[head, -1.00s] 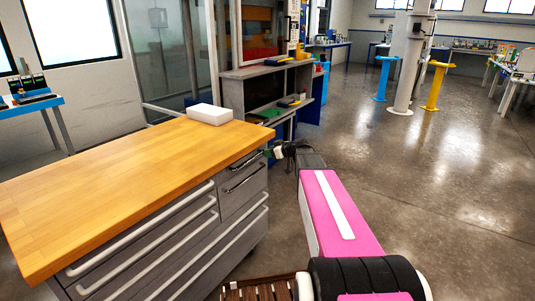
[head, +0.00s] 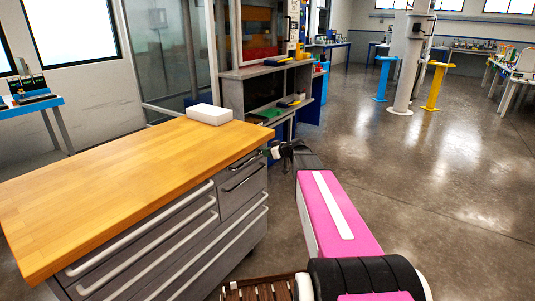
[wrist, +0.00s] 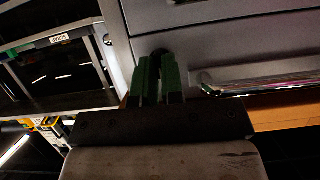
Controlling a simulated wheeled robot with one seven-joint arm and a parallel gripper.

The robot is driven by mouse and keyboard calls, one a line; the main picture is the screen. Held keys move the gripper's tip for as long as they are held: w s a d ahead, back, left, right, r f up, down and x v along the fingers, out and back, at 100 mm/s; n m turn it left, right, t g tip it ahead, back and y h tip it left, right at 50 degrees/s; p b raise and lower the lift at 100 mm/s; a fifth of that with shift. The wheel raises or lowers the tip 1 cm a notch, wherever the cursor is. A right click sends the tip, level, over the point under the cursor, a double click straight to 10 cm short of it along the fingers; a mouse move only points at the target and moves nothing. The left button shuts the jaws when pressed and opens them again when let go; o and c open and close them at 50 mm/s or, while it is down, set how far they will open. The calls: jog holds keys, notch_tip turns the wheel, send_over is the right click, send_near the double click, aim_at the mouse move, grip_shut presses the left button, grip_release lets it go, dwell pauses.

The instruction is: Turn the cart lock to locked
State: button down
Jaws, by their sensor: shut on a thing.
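The cart is a grey drawer cabinet (head: 240,203) with a wooden top, left of my arm in the head view. Its grey drawer front (wrist: 225,45) fills the upper right of the wrist view. The cart lock (wrist: 160,52) appears there as a small dark round piece on the front, mostly hidden by my fingers. My gripper (wrist: 160,62), with green fingers, is shut on it. In the head view my gripper (head: 275,152) is small and dark at the cart's far right corner, and the lock cannot be made out. Its exact turn cannot be read.
A chrome drawer handle (wrist: 265,85) sits close beside my fingers. A white block (head: 209,114) lies on the cart's wooden top (head: 110,180). A grey shelf unit (head: 265,72) stands behind the cart. The floor (head: 440,170) to the right is open.

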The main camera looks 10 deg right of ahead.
jog(key=shift+w, duration=0.15)
jog(key=shift+w+f+m+g+y, duration=0.15)
jog(key=shift+m+g+y, duration=0.3)
jog(key=shift+m+y, duration=1.2)
jog(key=shift+f+m+g+y, duration=0.15)
jog(key=shift+m+g+y, duration=0.45)
jog(key=shift+m, duration=2.1)
jog(key=shift+w+f+m+g+y, duration=0.15)
jog(key=shift+m+g+y, duration=0.2)
jog(key=shift+m+y, duration=1.35)
jog(key=shift+m+h, duration=0.45)
jog(key=shift+m, duration=0.2)
jog(key=c, duration=1.4)
grip_release()
jog(key=shift+o, duration=0.8)
jog(key=v, duration=1)
jog(key=shift+s+d, duration=0.2)
jog(key=shift+d, duration=0.15)
